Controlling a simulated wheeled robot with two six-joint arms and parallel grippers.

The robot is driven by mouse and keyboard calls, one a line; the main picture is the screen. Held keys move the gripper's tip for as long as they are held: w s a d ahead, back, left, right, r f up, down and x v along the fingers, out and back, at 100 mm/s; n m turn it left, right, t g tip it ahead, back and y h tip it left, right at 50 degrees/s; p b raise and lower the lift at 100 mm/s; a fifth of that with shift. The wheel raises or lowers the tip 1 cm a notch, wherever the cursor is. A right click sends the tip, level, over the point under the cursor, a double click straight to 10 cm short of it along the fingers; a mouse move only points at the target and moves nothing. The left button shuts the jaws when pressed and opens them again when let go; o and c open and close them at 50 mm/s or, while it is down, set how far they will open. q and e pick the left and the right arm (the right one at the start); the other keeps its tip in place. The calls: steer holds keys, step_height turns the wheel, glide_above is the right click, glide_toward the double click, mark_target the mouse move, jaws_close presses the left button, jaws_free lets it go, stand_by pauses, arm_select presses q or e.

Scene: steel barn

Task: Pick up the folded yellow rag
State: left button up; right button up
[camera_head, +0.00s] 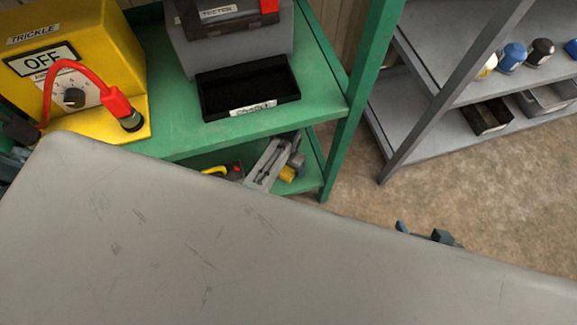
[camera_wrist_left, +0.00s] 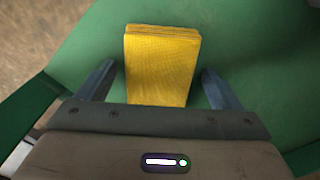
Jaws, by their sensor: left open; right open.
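The folded yellow rag (camera_wrist_left: 161,62) lies on a green surface (camera_wrist_left: 255,50) in the left wrist view, its stacked layers showing at the far edge. My left gripper (camera_wrist_left: 158,70) is open, with one finger on each side of the rag and a gap to each. The rag's near end is hidden behind the gripper body. I cannot make out the rag in the head view. My right gripper (camera_head: 422,232) shows only as small dark fingertips, apart from each other, over the floor in the head view.
A green rack (camera_head: 190,130) holds a yellow charger (camera_head: 120,50) marked TRICKLE and OFF, a grey box (camera_head: 235,45) and a black tray (camera_head: 245,90). Tools lie on its lower shelf. A grey shelf unit (camera_head: 440,130) stands right, with bare floor (camera_head: 350,190) between.

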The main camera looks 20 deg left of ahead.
arm_select(q)
steer(key=c, duration=1.2)
steer(key=shift+o, duration=0.2)
steer(key=shift+r, duration=0.1)
